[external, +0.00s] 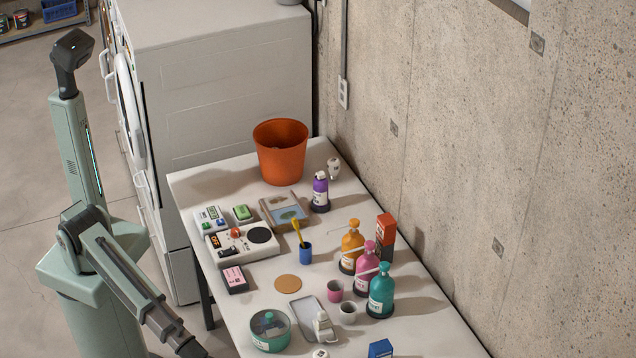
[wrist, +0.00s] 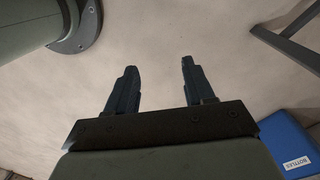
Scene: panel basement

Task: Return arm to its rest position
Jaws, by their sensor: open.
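My gripper (wrist: 159,66) is open and empty in the wrist view, with bare floor between and beyond its fingers. In the external view my arm reaches down at the lower left, in front of the table, and its fingers cannot be made out. A small white upright object (external: 323,326) stands by a grey tray near the table's front; I cannot tell whether it is the white brush or the white power brick. Another white object (external: 320,352) is cut off by the bottom edge. A white rounded item (external: 334,167) lies at the back by the wall.
A blue bin (wrist: 290,140) labelled BOTTLES is on the floor. Concrete wall borders the table's right.

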